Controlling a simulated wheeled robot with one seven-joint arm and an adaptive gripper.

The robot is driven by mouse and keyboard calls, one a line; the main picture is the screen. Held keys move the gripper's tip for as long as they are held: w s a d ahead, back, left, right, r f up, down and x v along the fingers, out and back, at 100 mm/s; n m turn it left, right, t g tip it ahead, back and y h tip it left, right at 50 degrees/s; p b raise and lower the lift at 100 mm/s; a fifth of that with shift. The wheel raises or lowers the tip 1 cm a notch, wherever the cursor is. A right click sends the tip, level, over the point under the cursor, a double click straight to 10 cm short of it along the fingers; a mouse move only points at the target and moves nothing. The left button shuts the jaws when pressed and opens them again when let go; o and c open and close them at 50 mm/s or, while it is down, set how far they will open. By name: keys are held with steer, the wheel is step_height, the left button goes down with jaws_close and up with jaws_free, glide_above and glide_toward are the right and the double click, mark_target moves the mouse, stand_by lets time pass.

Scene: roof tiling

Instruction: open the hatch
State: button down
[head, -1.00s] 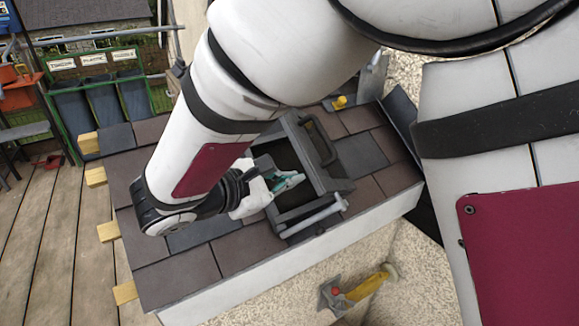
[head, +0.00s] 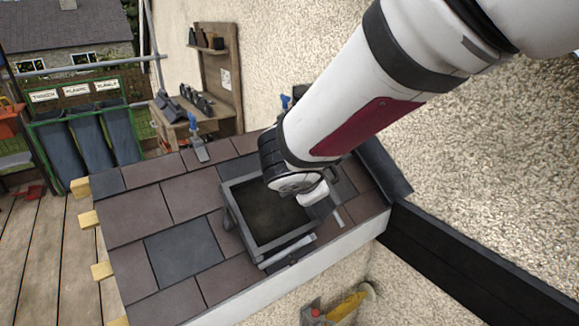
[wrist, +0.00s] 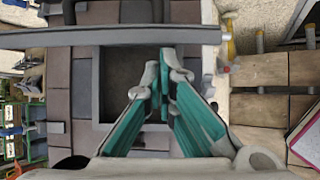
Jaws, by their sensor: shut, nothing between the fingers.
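The roof hatch is a dark grey square frame (head: 236,222) set in the slate tiles. Its dark interior shows open from above, with no lid covering it. The frame also shows in the wrist view (wrist: 97,85), below a long grey bar (wrist: 110,38) that crosses the picture. The lid cannot be made out clearly; my arm covers the right side of the hatch in the head view. My gripper (wrist: 165,62) is shut and empty, with its teal-padded fingers together over the hatch. In the head view it is mostly hidden by my wrist at the frame's right side.
Brown and grey tiles (head: 185,255) surround the hatch. A trowel-like tool with a blue handle (head: 195,135) lies at the back edge. A rough wall (head: 460,170) rises on the right, and a yellow-handled tool (head: 345,308) is below the front edge.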

mark_target(335, 175)
steer(key=d+y+p, duration=0.1)
steer(key=w+d+r+p, duration=0.1)
steer(key=d, duration=0.1)
steer(key=d+r+g+y+p, duration=0.1)
steer(key=d+p, duration=0.1)
steer(key=shift+w+n+y, duration=0.3)
steer(key=shift+w+n, duration=0.1)
steer(key=w+d+p, duration=0.4)
steer(key=d+p, duration=0.2)
steer(key=d, duration=0.1)
steer(key=shift+w+d+r, duration=0.25)
steer(key=shift+w+d, duration=0.05)
steer(key=shift+w, duration=0.05)
